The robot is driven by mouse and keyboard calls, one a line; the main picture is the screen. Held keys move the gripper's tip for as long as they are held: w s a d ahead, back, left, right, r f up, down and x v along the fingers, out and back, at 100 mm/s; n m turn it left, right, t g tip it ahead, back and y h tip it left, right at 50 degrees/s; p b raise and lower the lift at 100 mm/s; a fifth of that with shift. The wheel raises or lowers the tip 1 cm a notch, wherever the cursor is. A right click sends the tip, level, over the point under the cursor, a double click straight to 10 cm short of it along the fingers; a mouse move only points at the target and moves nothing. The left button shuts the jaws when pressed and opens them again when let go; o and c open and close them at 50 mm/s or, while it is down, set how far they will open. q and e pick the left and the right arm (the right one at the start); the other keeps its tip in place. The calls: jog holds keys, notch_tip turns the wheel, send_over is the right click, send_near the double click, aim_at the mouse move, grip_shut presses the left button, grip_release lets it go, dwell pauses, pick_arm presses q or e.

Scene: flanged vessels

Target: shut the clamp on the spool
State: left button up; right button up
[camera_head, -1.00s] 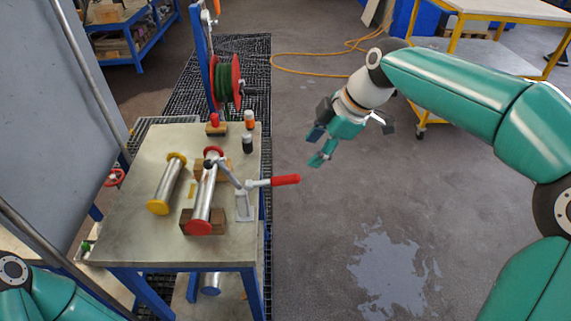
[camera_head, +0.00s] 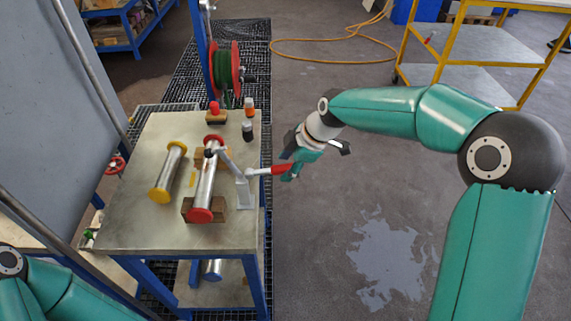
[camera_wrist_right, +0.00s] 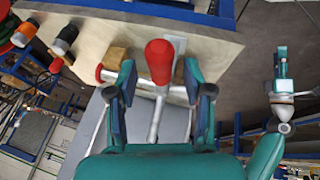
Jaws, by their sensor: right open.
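The silver spool (camera_head: 206,182) with red end flanges lies on wooden blocks on the bench. The toggle clamp (camera_head: 243,190) stands to its right, its bar reaching over the spool. The clamp's red handle (camera_head: 278,169) sticks out past the bench's right edge. My right gripper (camera_head: 288,174) is at the outer end of this handle. In the right wrist view the red handle (camera_wrist_right: 159,60) lies between the open fingers, with gaps on both sides. My left gripper is outside the head view. A teal arm part at the right of the wrist view (camera_wrist_right: 281,75) is unclear.
A yellow-flanged spool (camera_head: 168,172) lies left on the bench (camera_head: 130,225). A hose reel (camera_head: 226,70) is behind. The floor right of the bench is clear.

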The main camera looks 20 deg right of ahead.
jog(key=shift+w+a+f, duration=0.2)
jog(key=shift+f, duration=0.4)
grip_shut()
